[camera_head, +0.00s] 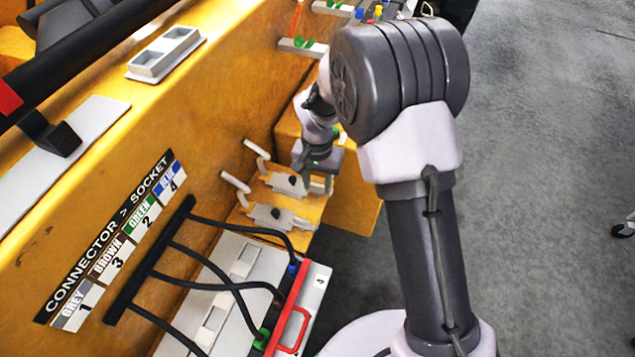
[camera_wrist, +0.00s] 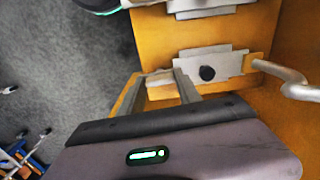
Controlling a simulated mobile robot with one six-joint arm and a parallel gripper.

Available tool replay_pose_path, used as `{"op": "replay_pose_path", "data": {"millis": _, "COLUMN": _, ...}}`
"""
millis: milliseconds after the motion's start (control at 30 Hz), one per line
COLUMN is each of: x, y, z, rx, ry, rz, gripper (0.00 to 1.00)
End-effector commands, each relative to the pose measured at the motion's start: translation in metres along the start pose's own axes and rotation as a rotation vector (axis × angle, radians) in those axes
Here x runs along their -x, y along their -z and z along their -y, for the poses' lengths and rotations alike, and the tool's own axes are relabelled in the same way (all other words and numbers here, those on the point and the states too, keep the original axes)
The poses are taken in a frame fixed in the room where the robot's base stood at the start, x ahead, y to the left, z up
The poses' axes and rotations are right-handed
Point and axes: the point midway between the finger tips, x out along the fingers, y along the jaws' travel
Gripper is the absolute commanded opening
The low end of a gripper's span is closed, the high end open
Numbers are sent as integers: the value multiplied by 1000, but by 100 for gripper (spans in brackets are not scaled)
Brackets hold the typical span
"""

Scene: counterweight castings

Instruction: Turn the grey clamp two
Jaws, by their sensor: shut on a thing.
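Two grey clamps with dark round knobs and bent light handles sit on a yellow ledge in the head view: an upper clamp (camera_head: 271,180) and a lower clamp (camera_head: 258,212). No number shows on either. My gripper (camera_head: 319,184) is at the right end of the upper clamp. In the wrist view, one clamp (camera_wrist: 226,64) lies just beyond my gripper (camera_wrist: 158,84), with its handle at the right. My fingers stand apart, shut on the clamp's light end piece, which is partly hidden by the gripper body. Another clamp (camera_wrist: 200,8) is cut off at the top.
A connector chart (camera_head: 115,235) is on the yellow wall. Black cables run from a black bar (camera_head: 150,262) to a socket panel with a red handle (camera_head: 293,318), below the clamps. Grey floor (camera_head: 550,200) is open at the right.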

Motion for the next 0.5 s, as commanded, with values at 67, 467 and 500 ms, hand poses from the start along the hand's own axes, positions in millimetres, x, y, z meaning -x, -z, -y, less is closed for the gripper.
{"op": "replay_pose_path", "data": {"millis": 67, "x": 0, "y": 0, "z": 0, "rx": -15, "ry": 0, "rz": -1, "gripper": 0}}
{"op": "replay_pose_path", "data": {"millis": 467, "x": 1, "y": 0, "z": 0, "rx": -35, "ry": 0, "rz": -1, "gripper": 0}}
{"op": "replay_pose_path", "data": {"millis": 500, "x": 1, "y": 0, "z": 0, "rx": -34, "ry": 0, "rz": -1, "gripper": 0}}
